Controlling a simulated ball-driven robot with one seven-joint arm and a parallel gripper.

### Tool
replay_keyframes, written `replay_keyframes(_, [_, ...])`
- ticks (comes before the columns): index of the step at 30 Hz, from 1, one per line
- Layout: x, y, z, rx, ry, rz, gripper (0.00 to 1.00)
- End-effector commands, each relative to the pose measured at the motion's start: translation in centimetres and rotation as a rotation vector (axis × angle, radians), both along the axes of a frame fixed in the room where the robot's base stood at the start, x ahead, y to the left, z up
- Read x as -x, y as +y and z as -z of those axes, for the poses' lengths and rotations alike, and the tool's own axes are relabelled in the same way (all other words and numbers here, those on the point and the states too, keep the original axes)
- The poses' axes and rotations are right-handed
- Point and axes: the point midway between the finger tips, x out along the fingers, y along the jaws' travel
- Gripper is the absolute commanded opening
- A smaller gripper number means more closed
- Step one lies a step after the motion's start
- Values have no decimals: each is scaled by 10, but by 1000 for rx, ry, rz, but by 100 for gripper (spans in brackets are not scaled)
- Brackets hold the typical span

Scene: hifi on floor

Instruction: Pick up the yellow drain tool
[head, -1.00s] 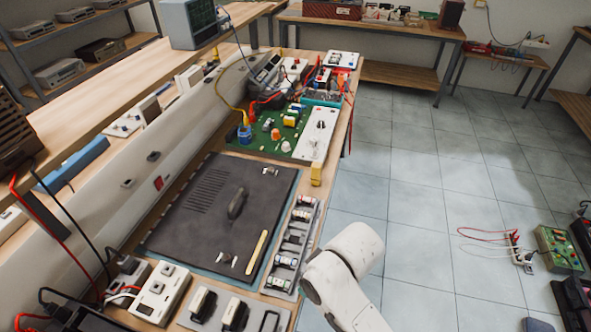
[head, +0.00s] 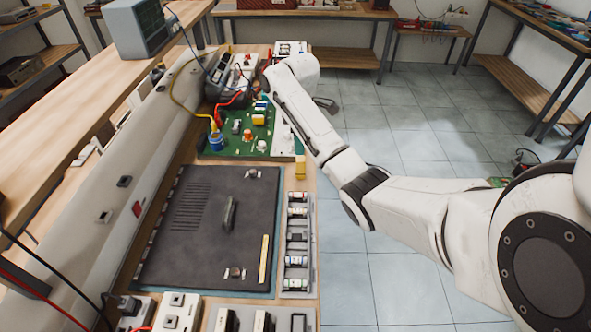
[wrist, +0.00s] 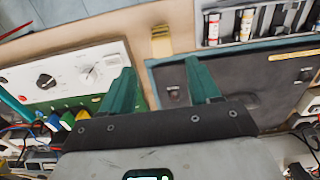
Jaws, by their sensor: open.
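Two yellow things could be the drain tool; I cannot tell which. A long thin yellow strip (head: 264,260) lies on the right part of the dark panel, and its end shows at the right of the wrist view (wrist: 290,54). A small yellow block (head: 300,166) stands at the bench's right edge, near the panel's far corner. In the wrist view the yellow block (wrist: 161,42) appears just beyond and between my green fingertips. My gripper (wrist: 160,74) is open, with nothing between its fingers. In the head view my arm reaches over the far right of the bench.
The dark panel (head: 170,255) has a raised handle. A grey tray (head: 297,270) of small cylinders lies along the bench's right edge. A green circuit board (head: 238,146) with wires and a white control panel (wrist: 70,75) are near my gripper.

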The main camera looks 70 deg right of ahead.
Motion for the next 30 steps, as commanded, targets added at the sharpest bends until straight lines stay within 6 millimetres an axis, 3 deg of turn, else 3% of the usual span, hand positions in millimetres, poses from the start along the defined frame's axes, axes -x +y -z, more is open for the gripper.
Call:
replay_keyframes(3, [1, 1, 24, -2, 2, 0, 62])
replay_keyframes(14, [2, 1, 52, -1, 0, 2, 62])
replay_keyframes(21, [7, 2, 86, -1, 3, 2, 62])
replay_keyframes(30, [6, 2, 99, 1, -2, 1, 62])
